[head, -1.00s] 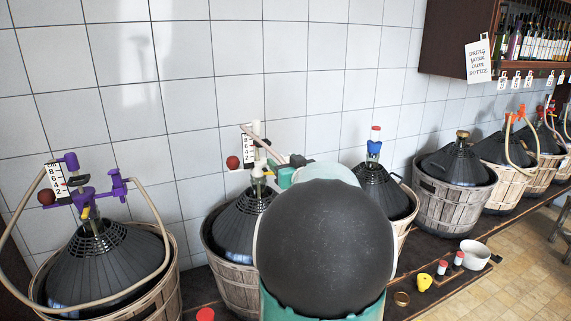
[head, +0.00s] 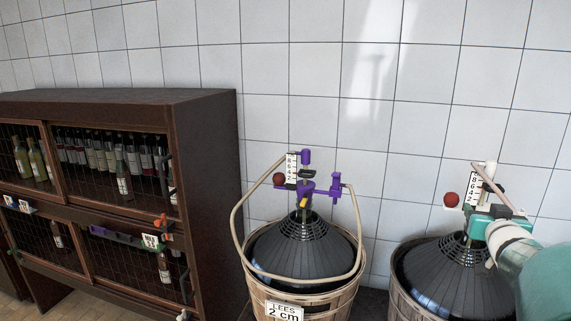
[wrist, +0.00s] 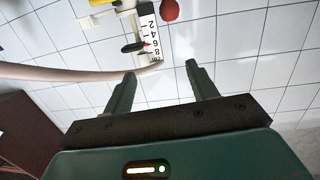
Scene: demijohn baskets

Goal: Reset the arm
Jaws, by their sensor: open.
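My gripper (wrist: 160,85) is open in the wrist view, its two green fingers apart with nothing between them. Beyond the fingertips are a white scale card (wrist: 150,35) with numbers, a red ball (wrist: 169,10) and a pale hose (wrist: 70,72). In the head view my arm comes in at the right edge. It covers part of the right demijohn (head: 455,275), which has its own scale card (head: 473,185) and red ball (head: 451,200). The gripper's fingers are not clear there.
A second demijohn (head: 300,248) with purple fittings (head: 307,190) and a looping hose stands in a basket (head: 345,290) labelled "LEES 2 cm" (head: 284,312). A dark bottle cabinet (head: 215,200) stands at left. The tiled wall (head: 300,80) is behind.

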